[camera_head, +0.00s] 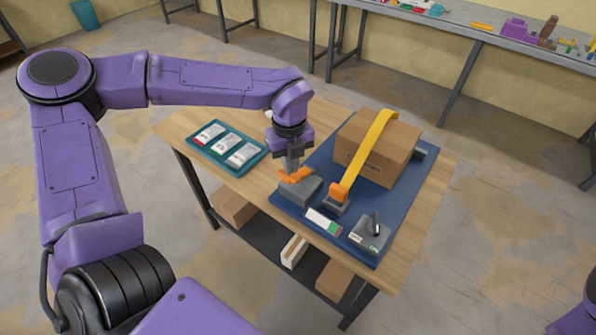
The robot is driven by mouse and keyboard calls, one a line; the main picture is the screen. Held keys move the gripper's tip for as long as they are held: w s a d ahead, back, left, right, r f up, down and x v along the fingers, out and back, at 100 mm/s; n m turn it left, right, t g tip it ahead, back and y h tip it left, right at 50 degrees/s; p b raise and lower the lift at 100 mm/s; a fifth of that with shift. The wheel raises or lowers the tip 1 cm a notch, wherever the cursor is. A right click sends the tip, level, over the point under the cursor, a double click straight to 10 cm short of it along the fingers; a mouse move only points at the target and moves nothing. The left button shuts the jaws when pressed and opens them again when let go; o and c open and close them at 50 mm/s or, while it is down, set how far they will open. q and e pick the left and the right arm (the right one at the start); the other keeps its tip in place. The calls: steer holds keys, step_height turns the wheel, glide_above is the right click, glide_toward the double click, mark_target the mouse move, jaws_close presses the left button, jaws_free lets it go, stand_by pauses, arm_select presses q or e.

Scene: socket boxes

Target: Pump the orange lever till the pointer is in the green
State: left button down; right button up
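The orange lever (298,175) sits on a grey block (300,191) at the left edge of a blue board (287,212). My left gripper (291,167) points down right at the lever, its fingertips at or just above it. I cannot tell whether they touch it or how far apart they are. A flat strip gauge (323,221) with white and green parts lies at the front of the board. Its pointer is too small to make out. My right gripper is out of view.
A cardboard box (392,143) under a yellow strap (367,150) stands on the board, with an orange strap fitting (338,192) in front. A grey switch box (371,237) is at the front right. A teal tray (257,164) with several packets lies left on the wooden table (178,127).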

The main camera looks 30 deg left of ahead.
arm_select(q)
steer(key=shift+w+f+b, duration=0.15)
steer(key=shift+f+b, duration=0.7)
steer(key=shift+f, duration=0.7)
steer(key=shift+f+b, duration=0.65)
steer(key=shift+f, duration=0.15)
step_height(320, 180, up, 5)
steer(key=p, duration=0.4)
steer(key=shift+r+p, duration=0.15)
steer(key=shift+p, duration=0.15)
